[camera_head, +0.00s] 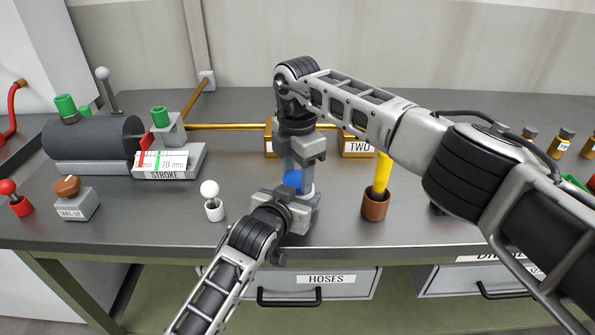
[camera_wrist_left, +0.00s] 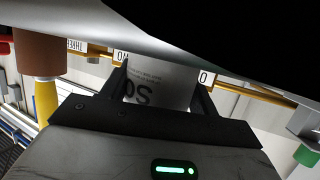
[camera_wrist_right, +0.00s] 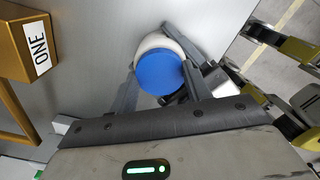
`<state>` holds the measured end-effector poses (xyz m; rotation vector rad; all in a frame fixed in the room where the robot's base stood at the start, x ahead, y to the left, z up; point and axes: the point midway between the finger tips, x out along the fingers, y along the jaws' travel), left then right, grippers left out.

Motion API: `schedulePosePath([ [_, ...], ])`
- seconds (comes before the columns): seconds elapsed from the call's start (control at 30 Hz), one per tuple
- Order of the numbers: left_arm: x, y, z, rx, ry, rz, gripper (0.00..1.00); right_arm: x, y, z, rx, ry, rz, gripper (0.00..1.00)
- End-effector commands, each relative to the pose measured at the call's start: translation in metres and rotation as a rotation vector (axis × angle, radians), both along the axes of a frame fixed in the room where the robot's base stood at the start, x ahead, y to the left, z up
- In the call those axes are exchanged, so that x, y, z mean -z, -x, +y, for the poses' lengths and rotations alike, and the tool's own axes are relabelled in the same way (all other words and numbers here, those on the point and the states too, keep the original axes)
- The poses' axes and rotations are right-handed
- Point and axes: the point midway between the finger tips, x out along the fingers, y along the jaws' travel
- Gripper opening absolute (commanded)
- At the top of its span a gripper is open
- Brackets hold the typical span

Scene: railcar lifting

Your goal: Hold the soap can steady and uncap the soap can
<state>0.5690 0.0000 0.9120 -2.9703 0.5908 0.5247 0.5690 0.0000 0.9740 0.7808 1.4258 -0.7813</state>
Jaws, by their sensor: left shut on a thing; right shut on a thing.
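The soap can stands upright near the table's front. Its white body with dark lettering (camera_wrist_left: 150,85) shows between the left fingers in the left wrist view. Its blue cap (camera_head: 292,181) is on top and also shows in the right wrist view (camera_wrist_right: 160,72). My left gripper (camera_head: 300,203) is shut on the can body from the front, low over the table. My right gripper (camera_head: 302,165) points down from above and is shut on the blue cap, one finger on each side. The grippers hide most of the can in the head view.
A brown cup (camera_head: 375,208) with a yellow stick stands to the right. A white-knobbed lever (camera_head: 214,208) stands to the left, near the left arm. Yellow blocks, one labelled TWO (camera_head: 358,146), are behind. The STROKE gauge (camera_head: 165,165) is farther left.

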Motion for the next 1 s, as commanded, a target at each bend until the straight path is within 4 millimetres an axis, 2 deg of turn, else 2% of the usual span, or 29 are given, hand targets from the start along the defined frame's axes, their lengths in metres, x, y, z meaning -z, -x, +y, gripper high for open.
schedulePosePath([
  [0.3, 0.0010, 0.0003, -0.0001, 0.000, -0.002, 0.001, 0.00, -0.0010, -0.0001, 0.0008, -0.806, 0.000, -0.001, 0.21],
  [0.5, 0.0011, 0.0003, -0.0001, 0.000, -0.002, 0.001, 0.00, -0.0014, 0.0003, 0.0011, -1.176, -0.001, 0.000, 0.21],
  [0.63, 0.0011, 0.0003, -0.0001, 0.000, -0.002, 0.002, 0.00, -0.0015, 0.0005, 0.0013, -1.265, -0.002, -0.001, 0.21],
  [0.9, 0.0012, 0.0003, -0.0001, 0.000, -0.001, 0.003, 0.00, -0.0014, 0.0007, 0.0015, -1.274, -0.003, 0.000, 0.21],
  [0.93, 0.0012, 0.0003, -0.0001, 0.000, -0.001, 0.003, 0.00, -0.0014, 0.0007, 0.0015, -1.274, -0.003, 0.000, 0.51],
  [1.0, 0.0012, 0.0003, -0.0001, 0.000, -0.001, 0.003, 0.00, -0.0013, 0.0007, 0.0015, -1.273, -0.003, 0.000, 0.70],
])
